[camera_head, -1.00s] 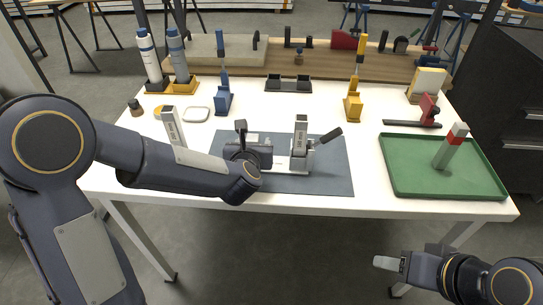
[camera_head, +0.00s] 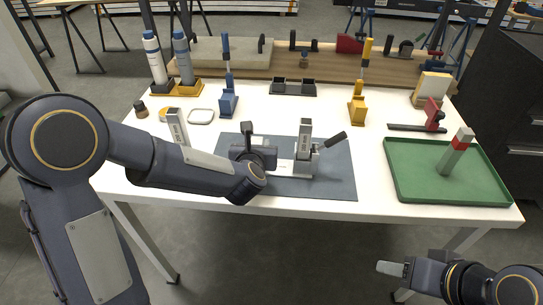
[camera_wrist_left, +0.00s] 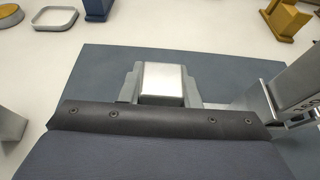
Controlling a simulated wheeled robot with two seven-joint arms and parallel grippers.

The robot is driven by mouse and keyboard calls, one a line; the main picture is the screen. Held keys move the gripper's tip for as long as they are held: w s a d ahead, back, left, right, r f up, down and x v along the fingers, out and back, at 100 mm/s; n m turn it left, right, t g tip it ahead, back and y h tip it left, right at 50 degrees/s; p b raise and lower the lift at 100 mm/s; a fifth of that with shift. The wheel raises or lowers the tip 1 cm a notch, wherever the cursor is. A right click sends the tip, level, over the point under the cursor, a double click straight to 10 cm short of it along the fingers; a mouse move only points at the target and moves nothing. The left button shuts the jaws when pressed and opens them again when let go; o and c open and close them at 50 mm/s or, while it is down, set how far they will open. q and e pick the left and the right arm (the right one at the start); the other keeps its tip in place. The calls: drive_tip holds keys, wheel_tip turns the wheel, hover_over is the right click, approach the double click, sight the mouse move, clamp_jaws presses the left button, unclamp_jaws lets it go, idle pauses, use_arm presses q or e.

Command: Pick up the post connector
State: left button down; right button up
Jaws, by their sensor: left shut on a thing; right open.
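In the left wrist view, a silver block (camera_wrist_left: 163,80), which I take to be the post connector, lies over the grey-blue mat. My left gripper (camera_wrist_left: 163,92) is shut on it, with grey fingers at its two sides. In the head view this gripper (camera_head: 262,158) is low over the mat (camera_head: 335,178), between two grey labelled posts (camera_head: 177,128) (camera_head: 305,140); my forearm and wrist hide part of the area. I cannot tell whether the block touches the mat. My right gripper (camera_head: 392,268) is open and empty, off the table's front edge.
A green tray (camera_head: 405,190) at the right holds a grey post with a red band (camera_head: 456,152). A black handle (camera_head: 335,140) sticks out beside the right labelled post. Blue (camera_head: 229,103) and yellow (camera_head: 357,110) stands and a black holder (camera_head: 293,87) are behind.

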use_arm(q)
drive_tip(key=shift+r, duration=0.2)
drive_tip(key=shift+r, duration=0.65)
wheel_tip(320, 180, up, 2)
drive_tip(key=shift+p, duration=0.4)
drive_tip(key=s+d+r+p, duration=0.1)
drive_tip(key=s+d+r, duration=0.1)
drive_tip(key=s+r, duration=0.7)
drive_tip(key=s, duration=0.4)
drive_tip(key=shift+s+r+p, duration=0.2)
drive_tip(key=shift+s+p, duration=0.15)
drive_tip(key=shift+s, duration=0.05)
drive_tip(key=shift+d, duration=0.1)
